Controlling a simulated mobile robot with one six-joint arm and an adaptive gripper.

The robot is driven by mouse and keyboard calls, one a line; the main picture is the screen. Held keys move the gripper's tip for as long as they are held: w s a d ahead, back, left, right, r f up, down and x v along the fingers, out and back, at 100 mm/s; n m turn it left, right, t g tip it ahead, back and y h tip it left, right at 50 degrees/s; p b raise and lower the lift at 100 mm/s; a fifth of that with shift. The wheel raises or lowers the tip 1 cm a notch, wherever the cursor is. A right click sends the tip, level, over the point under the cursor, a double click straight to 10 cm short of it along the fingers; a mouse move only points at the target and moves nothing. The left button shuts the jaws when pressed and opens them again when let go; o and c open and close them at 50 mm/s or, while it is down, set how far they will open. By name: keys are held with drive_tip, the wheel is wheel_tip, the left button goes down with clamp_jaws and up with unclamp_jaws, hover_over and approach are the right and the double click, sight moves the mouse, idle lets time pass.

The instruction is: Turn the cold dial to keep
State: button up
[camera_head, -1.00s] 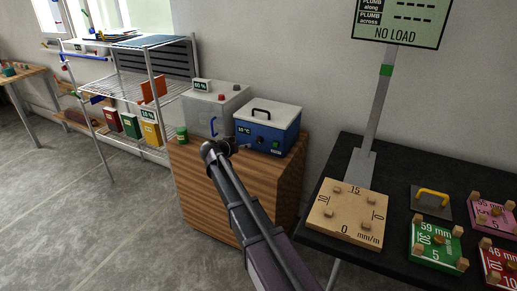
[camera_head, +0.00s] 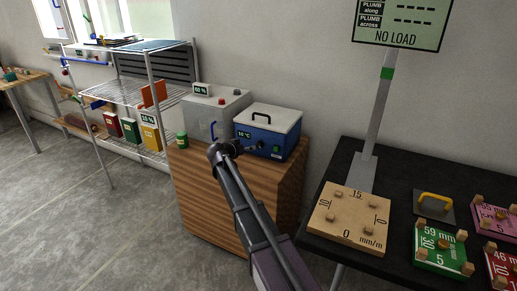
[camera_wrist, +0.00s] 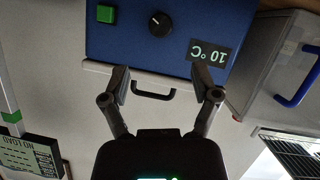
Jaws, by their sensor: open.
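The cold dial is a round black knob (camera_wrist: 160,24) with a pale pointer mark, on the blue front of a box with a white lid (camera_head: 270,117). The wrist view is upside down; there a display (camera_wrist: 209,53) reads 10 °C beside the dial, and a green button (camera_wrist: 105,13) is on its other side. My gripper (camera_wrist: 163,84) is open and empty, its two fingers spread in front of the box, apart from the dial. In the head view my gripper (camera_head: 232,148) is at the box's left front. No "keep" mark is legible.
A grey box (camera_head: 215,108) with a blue handle and a 60 % display stands left of the blue one on a wooden cabinet (camera_head: 235,200). A green can (camera_head: 182,141) is at the cabinet's left edge. A black table (camera_head: 325,240) with boards stands to the right.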

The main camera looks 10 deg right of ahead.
sight(259, 145)
drive_tip(key=b+x, duration=0.3)
drive_tip(key=x, duration=0.6)
drive_tip(key=shift+w+d+f, duration=0.1)
drive_tip(key=shift+w+d, duration=0.1)
drive_tip(key=shift+d, duration=0.1)
clamp_jaws()
